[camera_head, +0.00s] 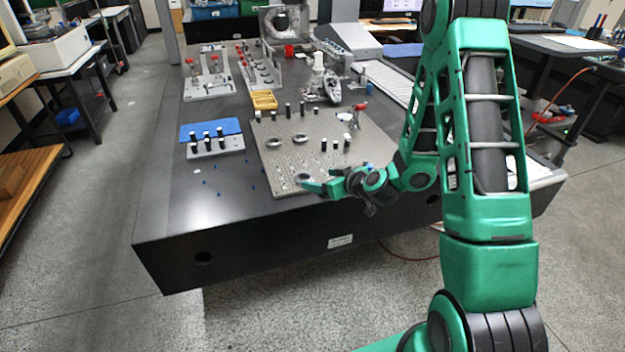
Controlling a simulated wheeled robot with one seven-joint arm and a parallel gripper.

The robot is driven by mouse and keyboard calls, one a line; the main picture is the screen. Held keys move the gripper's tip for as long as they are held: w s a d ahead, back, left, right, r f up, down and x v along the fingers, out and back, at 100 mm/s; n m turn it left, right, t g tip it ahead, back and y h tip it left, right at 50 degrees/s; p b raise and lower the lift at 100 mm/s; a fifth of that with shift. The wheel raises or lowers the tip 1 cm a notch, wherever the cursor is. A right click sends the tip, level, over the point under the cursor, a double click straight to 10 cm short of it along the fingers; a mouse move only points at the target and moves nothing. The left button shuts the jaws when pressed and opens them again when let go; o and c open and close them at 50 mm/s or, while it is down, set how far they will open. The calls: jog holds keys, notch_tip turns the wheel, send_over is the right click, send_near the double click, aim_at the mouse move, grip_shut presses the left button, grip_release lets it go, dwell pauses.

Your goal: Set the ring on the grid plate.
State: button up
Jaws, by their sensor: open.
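The grid plate (282,160) is a light grey, perforated plate lying on the dark table. Two small metal rings lie flat on it, a left ring (273,142) and a right ring (300,138). A third ring-like piece (303,177) shows at the plate's front edge area, right by my fingertips. My gripper (308,186) is open, low over the plate's front edge, and reaches in from the right. Whether its fingers touch this piece is too small to tell. My green arm hides the plate's right front corner.
Black and white posts stand on the plate's back and right parts. A blue block and a pin rack (215,146) stand left of the plate. A yellow tray (264,99) and fixtures with red knobs (208,78) stand behind. The table's front left is mostly clear.

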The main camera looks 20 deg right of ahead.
jog(key=s+d+r+m+g+h, duration=0.1)
jog(key=s+d+r+m+g, duration=0.2)
jog(key=s, duration=1)
jog(key=s+d+r+m+g+h, duration=0.1)
jog(key=s+d+r+m+g, duration=0.2)
jog(key=s, duration=1.1)
jog(key=s+d+r+m+g+h, duration=0.1)
jog(key=s+d+r+m+g, duration=0.3)
jog(key=s+d+r, duration=0.3)
jog(key=s+r+g, duration=0.1)
jog(key=s+r, duration=0.3)
jog(key=s, duration=0.3)
jog(key=shift+d+g+h, duration=0.3)
jog(key=shift+g, duration=0.1)
jog(key=shift+w+r, duration=0.1)
jog(key=shift+w+f, duration=0.25)
jog(key=shift+w, duration=0.35)
